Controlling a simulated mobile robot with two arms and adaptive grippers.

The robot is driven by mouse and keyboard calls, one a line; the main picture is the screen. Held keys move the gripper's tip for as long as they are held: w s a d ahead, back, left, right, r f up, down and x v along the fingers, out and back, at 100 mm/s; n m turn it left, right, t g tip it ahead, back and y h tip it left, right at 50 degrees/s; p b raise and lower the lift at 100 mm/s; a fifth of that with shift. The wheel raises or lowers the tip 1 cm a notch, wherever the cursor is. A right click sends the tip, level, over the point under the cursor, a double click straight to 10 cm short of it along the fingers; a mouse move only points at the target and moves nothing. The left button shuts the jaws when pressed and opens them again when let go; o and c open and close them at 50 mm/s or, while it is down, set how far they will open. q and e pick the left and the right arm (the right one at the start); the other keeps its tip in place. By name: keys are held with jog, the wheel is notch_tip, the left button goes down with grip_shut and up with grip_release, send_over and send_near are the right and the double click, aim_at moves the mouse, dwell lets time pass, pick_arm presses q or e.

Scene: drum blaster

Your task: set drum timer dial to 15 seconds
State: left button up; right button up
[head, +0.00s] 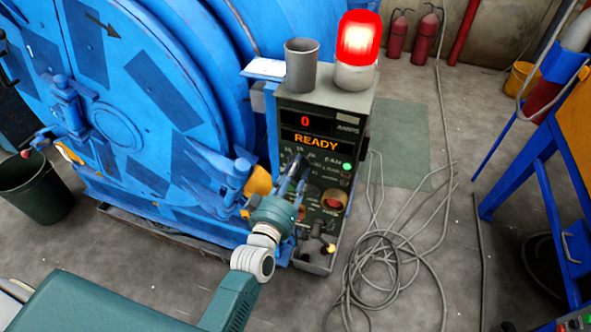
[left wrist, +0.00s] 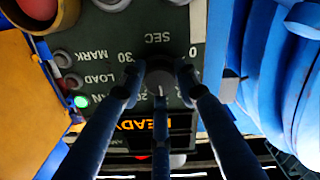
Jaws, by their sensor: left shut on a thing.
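The control box (head: 335,98) stands beside the blue drum, its dark panel facing me. Its display (head: 307,121) shows a red 0, and the line below reads READY in orange. In the left wrist view the round dark timer dial (left wrist: 160,76) sits under the upside-down word SEC, with a 30 beside it. A light pointer line shows on the dial; its exact setting is unclear. My left gripper (head: 294,176) is at the panel, its fingers (left wrist: 160,88) shut around the dial. In the head view the gripper largely hides the dial. My right gripper is not in view.
The large blue drum (head: 130,80) stands close on the left of the box. A lit red beacon (head: 358,38) and a grey cup (head: 300,66) stand on top. A green lamp (head: 347,165) glows on the panel. Loose cable (head: 385,250) lies on the floor at right.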

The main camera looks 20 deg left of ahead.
pick_arm(q)
jog(key=shift+f, duration=0.1)
jog(key=o, duration=1.2)
jog(key=shift+c, duration=0.2)
jog(key=s, duration=1.2)
jog(key=shift+a, duration=0.15)
